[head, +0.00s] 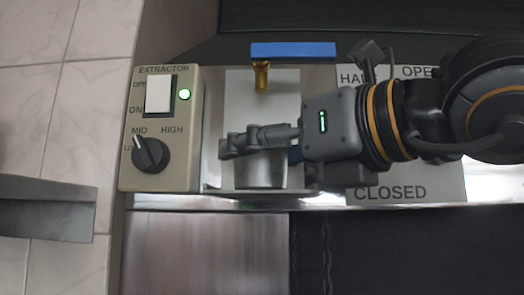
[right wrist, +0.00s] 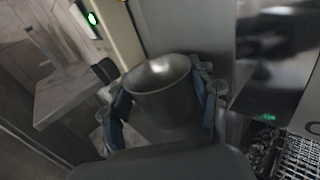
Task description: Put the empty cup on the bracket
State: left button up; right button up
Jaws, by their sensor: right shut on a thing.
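My right gripper (head: 258,140) comes in from the right in the head view, in front of a pale panel (head: 234,100). It is shut on a grey metal cup (head: 260,174), whose lower part shows below the fingers. In the right wrist view the cup (right wrist: 163,98) sits between two blue-padded fingers, its open mouth facing the camera and its visible inside bare. A brass spout (head: 261,78) under a blue bar (head: 293,51) is above the gripper in the head view. I cannot make out the bracket for certain. My left gripper is not in view.
An extractor control box (head: 187,128) with a lit green light stands close left of the cup. A sign reading CLOSED (head: 430,194) lies partly behind my right arm. A grey slab (head: 45,207) juts in at the left. A metal grate (right wrist: 292,158) shows at lower right.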

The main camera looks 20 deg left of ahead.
jog(key=o, duration=0.9)
jog(key=shift+c, duration=0.2)
jog(key=shift+r+p, duration=0.15)
jog(key=shift+p, duration=0.15)
jog(key=b+v, duration=0.3)
jog(key=v, duration=0.9)
jog(key=shift+b, duration=0.4)
